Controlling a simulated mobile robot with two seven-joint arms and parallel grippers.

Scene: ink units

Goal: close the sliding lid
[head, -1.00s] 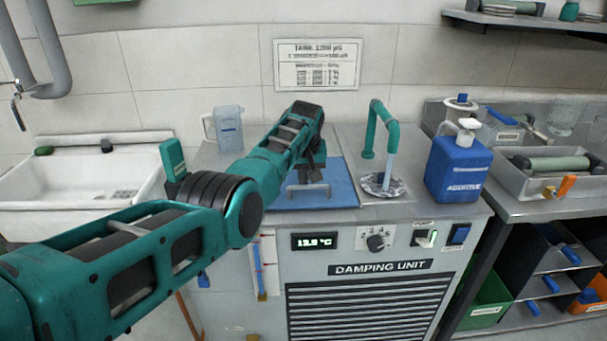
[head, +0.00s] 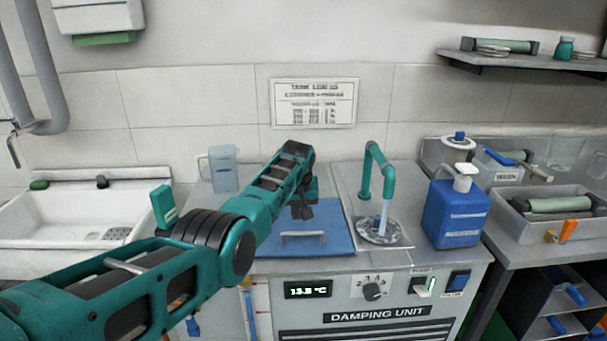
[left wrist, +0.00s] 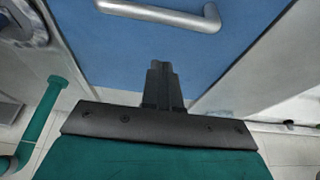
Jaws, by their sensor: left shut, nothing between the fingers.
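The blue sliding lid (head: 335,239) lies flat in the top of the damping unit, with a metal bar handle (head: 303,236) near its front edge. My left gripper (head: 302,212) points down over the lid, just behind the handle, shut and empty. In the left wrist view, the shut black fingers (left wrist: 162,85) show against the blue lid (left wrist: 125,55), and the handle (left wrist: 165,14) is at the top, apart from them. I cannot tell whether the fingertips touch the lid. The lid's far part is partly hidden by my arm. My right gripper is out of view.
Right of the lid, a green tap (head: 388,180) runs water over a round drain (head: 382,231). A blue canister (head: 455,218) stands further right. A clear jug (head: 223,168) stands behind my left arm. A white sink (head: 80,215) is at the left.

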